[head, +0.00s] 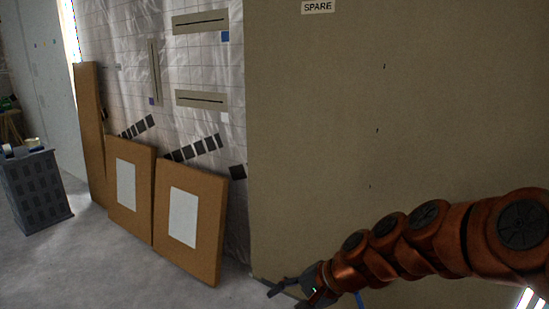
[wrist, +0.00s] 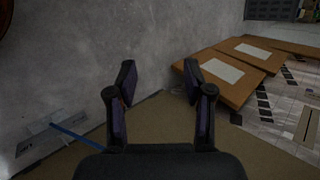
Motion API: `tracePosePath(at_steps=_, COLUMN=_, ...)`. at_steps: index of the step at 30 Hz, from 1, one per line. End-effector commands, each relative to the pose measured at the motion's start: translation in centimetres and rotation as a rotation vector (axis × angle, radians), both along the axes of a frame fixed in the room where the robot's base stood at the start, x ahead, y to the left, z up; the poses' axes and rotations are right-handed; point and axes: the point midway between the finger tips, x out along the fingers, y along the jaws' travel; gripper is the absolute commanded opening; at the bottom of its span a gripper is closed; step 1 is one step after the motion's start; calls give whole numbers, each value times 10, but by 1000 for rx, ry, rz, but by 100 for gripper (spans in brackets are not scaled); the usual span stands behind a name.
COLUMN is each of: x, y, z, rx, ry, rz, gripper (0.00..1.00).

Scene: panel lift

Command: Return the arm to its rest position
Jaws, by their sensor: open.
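My orange arm (head: 420,240) reaches in from the right edge of the head view, low and in front of a large tan panel (head: 400,100) marked SPARE. My gripper (head: 278,287) is at its end, near the bottom of the picture by the panel's lower left corner. In the wrist view my gripper (wrist: 161,80) has its two dark fingers spread apart, with nothing between them. Grey floor and tan panel surface show beyond the fingers. Whether the fingers touch the panel cannot be told.
Brown boards with pale sheets (head: 184,218) lean on a plastic-covered wall (head: 130,60), left of the gripper. A taller brown board (head: 90,135) and a dark grey crate (head: 36,190) stand farther left. Grey floor (head: 90,265) is clear in front. A blue strip (wrist: 75,136) lies lower left in the wrist view.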

Motion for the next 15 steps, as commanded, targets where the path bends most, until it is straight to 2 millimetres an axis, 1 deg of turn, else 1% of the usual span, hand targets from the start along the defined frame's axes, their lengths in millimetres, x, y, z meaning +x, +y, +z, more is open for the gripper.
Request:
tracePosePath(at_steps=1, x=-25, y=-4, z=-4, rx=-63, ry=-5, rz=78, gripper=52)
tracePosePath(at_steps=3, x=-57, y=-13, z=-10, rx=-151, ry=-5, rz=183, gripper=52)
tracePosePath(at_steps=5, x=-86, y=-25, z=-17, rx=-228, ry=9, rz=270, gripper=52)
tracePosePath(at_steps=6, x=-103, y=-35, z=-22, rx=-279, ry=18, rz=320, gripper=52)
tracePosePath(at_steps=8, x=-130, y=-50, z=-28, rx=-350, ry=43, rz=393, gripper=52)
tracePosePath(at_steps=9, x=-145, y=-61, z=-31, rx=-394, ry=58, rz=433, gripper=52)
tracePosePath(at_steps=12, x=-177, y=-88, z=-35, rx=-488, ry=98, rz=514, gripper=52)
tracePosePath(at_steps=15, x=-205, y=-112, z=-37, rx=-563, ry=146, rz=576, gripper=52)
